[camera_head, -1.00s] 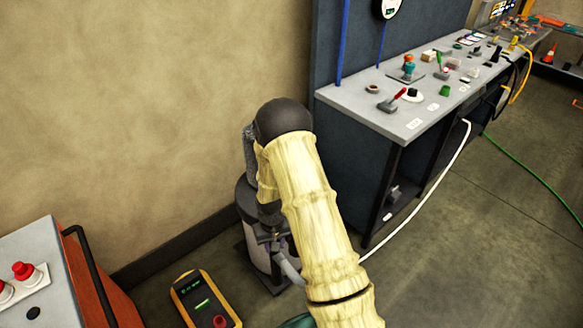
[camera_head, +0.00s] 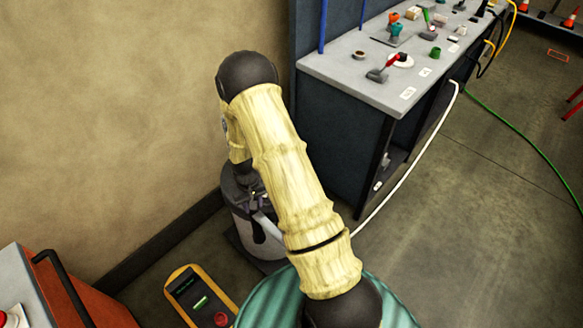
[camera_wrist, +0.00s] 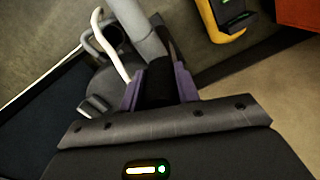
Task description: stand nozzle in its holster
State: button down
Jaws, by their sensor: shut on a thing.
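In the wrist view my gripper (camera_wrist: 159,90) has its purple fingers shut on a black grip. The grip appears to belong to the nozzle (camera_wrist: 140,28), a grey tube that runs up and left from the fingers. A dark grey round machine (camera_wrist: 103,82) lies below and beside the fingers. In the head view this machine (camera_head: 262,245) stands on the floor by the wall, partly covered by my arm, with the pale grey tube against it. I cannot clearly make out the holster, nor whether the nozzle touches it.
A yellow-framed device (camera_head: 200,300) lies on the floor at the lower left; it also shows in the wrist view (camera_wrist: 228,18). A red cabinet (camera_head: 80,290) stands left of it. A workbench (camera_head: 375,75) with small items stands right. A white hose (camera_head: 410,165) crosses the floor.

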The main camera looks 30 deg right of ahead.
jog(key=shift+r, duration=0.15)
jog(key=s+d+r+p, duration=0.2)
jog(key=d+r+p, duration=0.8)
jog(key=d, duration=0.3)
jog(key=shift+s+d+r+p, duration=0.15)
jog(key=shift+s+d+p, duration=0.15)
jog(key=shift+p, duration=0.35)
jog(key=shift+w, duration=0.1)
notch_tip(320, 180, down, 6)
jog(key=b, duration=0.4)
jog(key=shift+f, duration=0.35)
jog(key=shift+f+b, duration=0.4)
jog(key=shift+b, duration=0.15)
